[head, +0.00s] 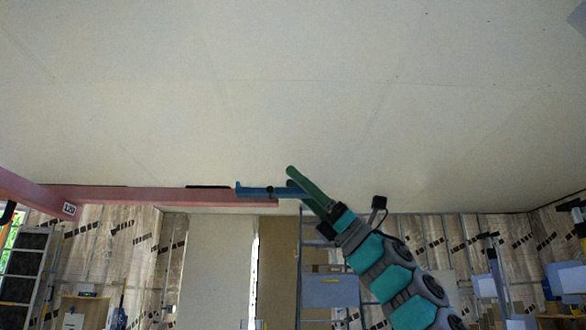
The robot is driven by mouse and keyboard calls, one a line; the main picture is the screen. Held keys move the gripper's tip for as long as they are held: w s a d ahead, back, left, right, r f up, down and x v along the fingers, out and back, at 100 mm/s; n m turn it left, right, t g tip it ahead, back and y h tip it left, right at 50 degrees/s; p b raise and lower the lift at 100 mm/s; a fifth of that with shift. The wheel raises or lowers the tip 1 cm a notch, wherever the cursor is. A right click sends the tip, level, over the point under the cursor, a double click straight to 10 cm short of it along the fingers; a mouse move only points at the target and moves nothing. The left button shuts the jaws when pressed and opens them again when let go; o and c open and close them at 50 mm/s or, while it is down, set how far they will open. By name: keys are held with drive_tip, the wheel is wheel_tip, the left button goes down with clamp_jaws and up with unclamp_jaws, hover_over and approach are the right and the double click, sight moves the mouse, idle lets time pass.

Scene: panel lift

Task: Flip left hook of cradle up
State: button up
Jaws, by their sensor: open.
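A short blue bar (256,190), which looks like part of the cradle and its hook, lies level at the right end of a pink beam, just under the pale ceiling panel. A small dark knob sits on its middle. My gripper (291,176) has green fingers and comes up from the lower right. The fingers are open, with one above the other at the bar's right end. They overlap the bar's end in the picture; I cannot tell whether they touch it. The rest of the cradle is not clearly in view.
A grey ladder-like frame (300,260) stands behind my arm. Shelves and stands line both sides.

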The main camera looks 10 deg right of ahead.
drive_tip(key=shift+x, duration=0.75)
drive_tip(key=shift+c, duration=0.3)
clamp_jaws()
idle(0.5)
